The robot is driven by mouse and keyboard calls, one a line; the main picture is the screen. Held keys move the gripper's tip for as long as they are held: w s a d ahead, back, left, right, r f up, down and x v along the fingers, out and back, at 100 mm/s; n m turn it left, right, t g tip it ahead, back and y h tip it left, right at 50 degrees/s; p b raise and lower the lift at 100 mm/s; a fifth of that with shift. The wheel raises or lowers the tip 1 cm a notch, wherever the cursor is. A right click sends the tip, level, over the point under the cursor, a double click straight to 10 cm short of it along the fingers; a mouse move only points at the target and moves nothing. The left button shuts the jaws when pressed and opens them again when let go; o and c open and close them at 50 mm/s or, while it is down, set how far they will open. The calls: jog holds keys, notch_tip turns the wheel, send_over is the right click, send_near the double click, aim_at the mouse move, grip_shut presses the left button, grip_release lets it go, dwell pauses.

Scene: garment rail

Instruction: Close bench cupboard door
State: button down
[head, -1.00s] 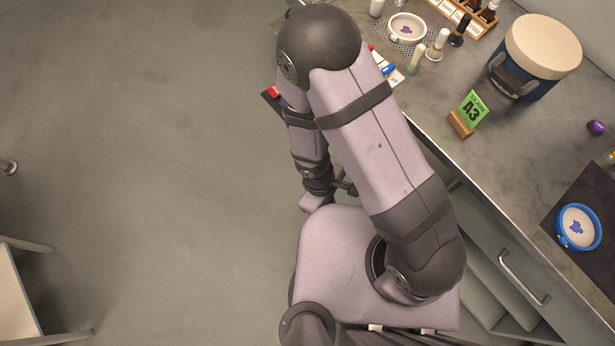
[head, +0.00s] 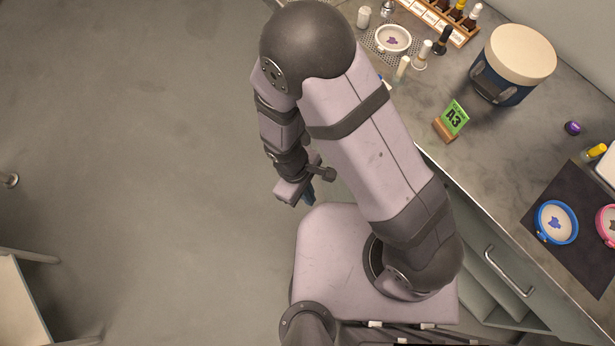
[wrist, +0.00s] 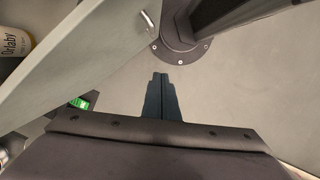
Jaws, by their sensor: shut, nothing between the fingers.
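The cupboard door is a grey-green panel (wrist: 85,60) across the upper left of the wrist view, with a metal bar handle (wrist: 148,22) near its upper right end. The door stands swung out from the cupboard. My gripper (wrist: 161,78) is shut and empty, its dark fingers pointing at the floor beside the door, with a visible gap to the right of the door's edge. In the head view my gripper (head: 309,196) hangs beside my base, left of the bench. My arm hides part of the bench front there.
A bar handle (head: 509,271) shows on the bench front. A labelled container (wrist: 14,38) is behind the door. Open floor lies left.

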jog(key=shift+a+r, duration=0.15)
jog(key=shift+r, duration=0.5)
